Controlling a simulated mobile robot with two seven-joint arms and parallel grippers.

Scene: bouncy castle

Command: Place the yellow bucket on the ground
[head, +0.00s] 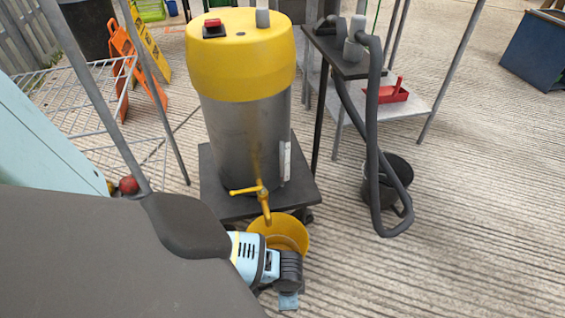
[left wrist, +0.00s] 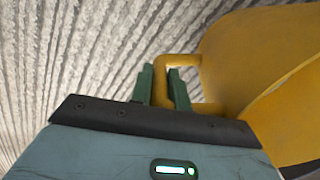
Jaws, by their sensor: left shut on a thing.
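The yellow bucket (head: 287,226) is upright in the head view, just below the yellow tap (head: 262,198) of a big steel drum with a yellow top. My left gripper (head: 288,296) is at the bucket's near side and partly covers it. In the left wrist view the green fingers (left wrist: 165,88) are shut on the handle of the yellow bucket (left wrist: 255,45). Whether the bucket's bottom touches the ground is hidden. My right gripper is not in view.
The steel drum (head: 245,130) stands on a dark wheeled platform (head: 225,205) right behind the bucket. A black bucket (head: 400,180) with a grey hose (head: 372,150) is to the right. Ridged concrete ground (head: 440,265) is clear at the front right. A wire rack (head: 85,95) is at the left.

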